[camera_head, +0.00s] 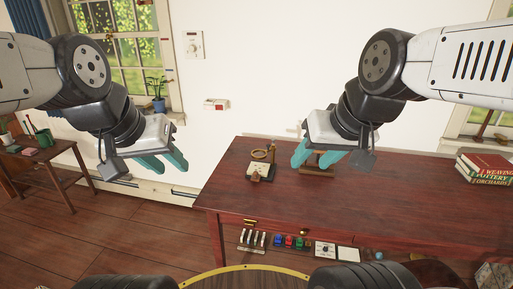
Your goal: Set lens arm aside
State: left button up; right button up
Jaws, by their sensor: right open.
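What looks like the lens arm, a brass ring (260,155) on a small cream base (257,170), stands on the dark red-brown desk (330,205), near its back left. A dark knob-like part shows at the front of the base. My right gripper (314,158) is open, with teal fingers apart and empty. In the picture it is just right of the ring, in front of a wooden stand (318,172) that it partly hides. My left gripper (164,162) is open and empty, left of the desk over the floor.
Red and green books (484,168) are stacked at the desk's right end. Below the front edge are small coloured items (290,241), white levers (252,239) and a dial (325,249). The desk's middle is clear. A side table (45,152) with a plant stands far left.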

aim_at(268, 145)
jog(key=i+j, duration=0.15)
jog(key=i, duration=0.35)
jog(key=i+j, duration=0.15)
jog(key=i, duration=0.35)
